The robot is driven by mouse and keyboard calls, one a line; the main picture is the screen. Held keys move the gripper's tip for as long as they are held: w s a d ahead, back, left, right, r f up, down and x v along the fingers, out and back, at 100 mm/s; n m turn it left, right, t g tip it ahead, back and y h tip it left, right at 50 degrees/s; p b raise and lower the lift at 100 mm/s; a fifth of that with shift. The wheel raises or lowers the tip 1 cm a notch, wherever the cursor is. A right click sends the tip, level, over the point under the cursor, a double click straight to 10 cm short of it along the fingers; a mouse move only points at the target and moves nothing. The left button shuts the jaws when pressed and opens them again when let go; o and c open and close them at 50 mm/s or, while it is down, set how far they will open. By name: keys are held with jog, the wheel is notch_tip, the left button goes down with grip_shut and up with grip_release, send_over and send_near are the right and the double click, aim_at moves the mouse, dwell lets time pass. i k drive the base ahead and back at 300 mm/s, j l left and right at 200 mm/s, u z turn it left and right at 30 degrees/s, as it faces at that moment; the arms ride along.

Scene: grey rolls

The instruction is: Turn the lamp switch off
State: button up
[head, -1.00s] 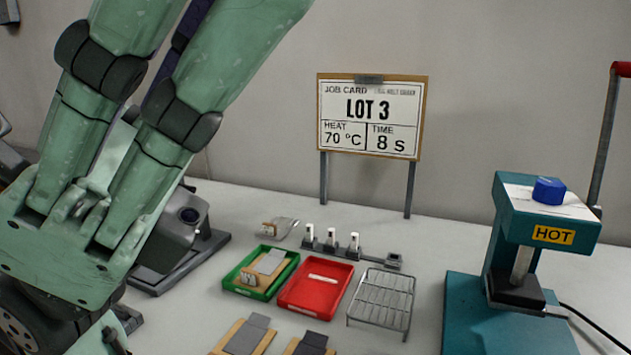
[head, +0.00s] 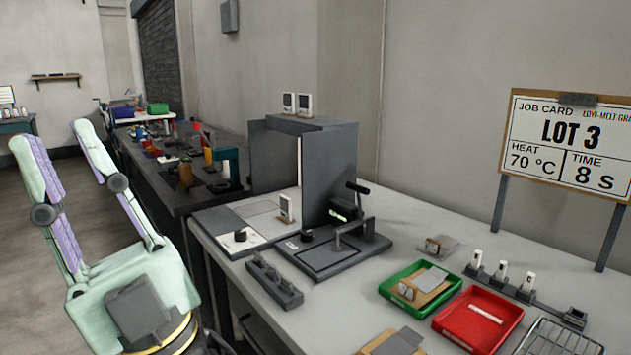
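My gripper (head: 52,133) is at the left of the head view, pointing up. Its two mint fingers with lilac pads stand apart, with nothing between them. It is left of the grey bench (head: 455,225) and away from everything on it. A dark grey booth (head: 345,170) stands on the bench, with a bright narrow strip at its front opening. In front of it is a pale panel with a black knob (head: 240,236). A darker plate beside it carries a second black knob (head: 307,235). I cannot tell which control is the lamp switch, nor its position.
A dark device with a lever (head: 355,232) stands right of the second knob. A slotted dark block (head: 274,282) lies at the bench's front edge. Green (head: 388,290) and red (head: 442,322) trays and a job card (head: 568,145) are further right. Open floor lies left.

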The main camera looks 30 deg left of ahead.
aim_at(239, 235)
jog(key=u, duration=1.25)
jog(key=i+j+z, duration=0.2)
jog(key=i+j, duration=0.25)
jog(key=i, duration=0.6)
